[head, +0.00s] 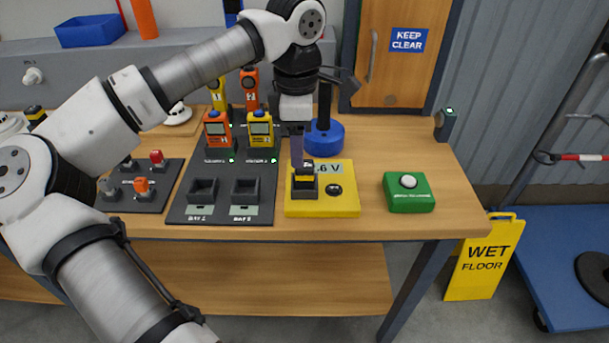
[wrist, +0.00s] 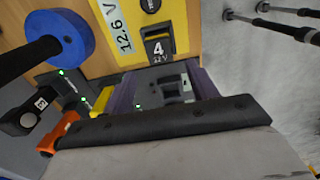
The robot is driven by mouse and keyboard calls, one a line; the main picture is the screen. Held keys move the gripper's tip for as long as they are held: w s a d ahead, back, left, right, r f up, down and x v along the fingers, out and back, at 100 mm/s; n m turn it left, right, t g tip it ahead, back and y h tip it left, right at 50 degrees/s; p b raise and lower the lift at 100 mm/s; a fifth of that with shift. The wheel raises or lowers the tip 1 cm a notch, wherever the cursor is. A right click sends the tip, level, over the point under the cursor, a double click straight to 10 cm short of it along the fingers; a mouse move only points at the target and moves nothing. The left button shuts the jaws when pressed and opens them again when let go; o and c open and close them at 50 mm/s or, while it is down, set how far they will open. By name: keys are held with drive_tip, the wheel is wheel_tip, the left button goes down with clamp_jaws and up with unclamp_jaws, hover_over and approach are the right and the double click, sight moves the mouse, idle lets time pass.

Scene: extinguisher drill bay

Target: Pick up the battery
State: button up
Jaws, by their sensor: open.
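The battery (head: 303,174) is a small dark block with a yellow band, sitting upright in a black socket on the yellow tester (head: 345,205). In the wrist view the battery (wrist: 159,47) shows a white "4" and "12V", and the tester's display reads 12.6 V. My gripper (head: 297,160) points down above the battery. In the wrist view my gripper (wrist: 160,80) has its two purple fingers apart with nothing held between them. The battery shows just past the fingertips; whether they touch it I cannot tell.
Left of the tester is a dark board (head: 180,212) with two empty bays and upright orange and yellow devices. A blue round base with a black post (head: 324,138) stands behind the tester. A green button box (head: 408,193) stands to the right. Bare table lies between tester and box.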

sight(305, 164)
drive_tip(key=f, duration=0.2)
drive_tip(key=d+f+p, duration=0.1)
drive_tip(key=f, duration=0.2)
drive_tip(key=shift+s+d+f+p, duration=0.1)
drive_tip(key=shift+d+f+p, duration=0.05)
drive_tip(key=shift+f+p, duration=0.15)
drive_tip(key=shift+f, duration=0.5)
clamp_jaws()
drive_tip(key=shift+r, duration=0.15)
